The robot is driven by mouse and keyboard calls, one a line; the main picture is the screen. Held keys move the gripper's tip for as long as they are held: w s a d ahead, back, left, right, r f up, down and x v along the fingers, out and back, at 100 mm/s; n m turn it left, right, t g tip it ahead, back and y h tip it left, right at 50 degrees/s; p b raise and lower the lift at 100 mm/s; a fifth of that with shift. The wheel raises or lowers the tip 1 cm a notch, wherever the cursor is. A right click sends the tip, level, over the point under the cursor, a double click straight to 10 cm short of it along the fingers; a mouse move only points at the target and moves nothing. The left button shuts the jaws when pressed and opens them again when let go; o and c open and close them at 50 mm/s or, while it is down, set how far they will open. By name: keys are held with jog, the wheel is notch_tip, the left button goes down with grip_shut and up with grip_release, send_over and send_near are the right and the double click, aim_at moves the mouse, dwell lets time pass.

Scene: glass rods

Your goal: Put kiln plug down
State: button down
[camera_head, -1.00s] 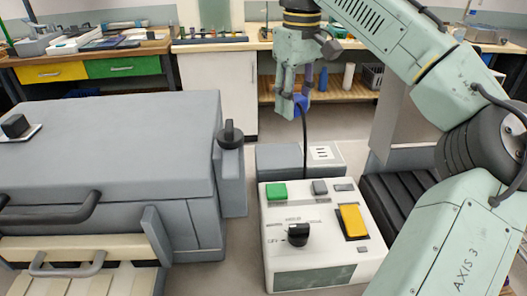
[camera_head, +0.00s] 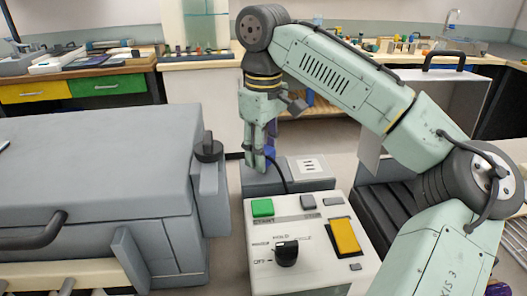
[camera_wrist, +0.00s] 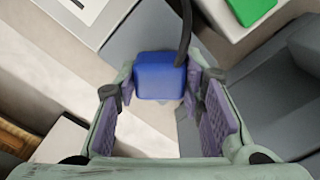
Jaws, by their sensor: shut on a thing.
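The kiln plug (camera_wrist: 160,78) is a blue block with a black cable (camera_wrist: 185,30). In the wrist view it sits at the far end of the fingers, between their tips. My gripper (camera_wrist: 160,95) is shut on it. In the head view my gripper (camera_head: 259,160) points down over the left part of a low grey box (camera_head: 262,182). The fingers mostly hide the plug there, and the cable drops from it towards the white control box. I cannot tell whether the plug touches the grey box.
The grey box carries a white socket plate (camera_head: 309,167) on its right. The white control box (camera_head: 318,267) with green and yellow buttons stands in front. The large grey kiln (camera_head: 100,165) with its black knob (camera_head: 208,148) is close on the left.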

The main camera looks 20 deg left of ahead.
jog(key=shift+f, duration=0.25)
jog(key=shift+f, duration=0.45)
jog(key=c, duration=1.1)
grip_release()
jog(key=shift+o, duration=0.2)
jog(key=shift+r, duration=0.1)
notch_tip(320, 180, up, 13)
jog(key=p, duration=0.1)
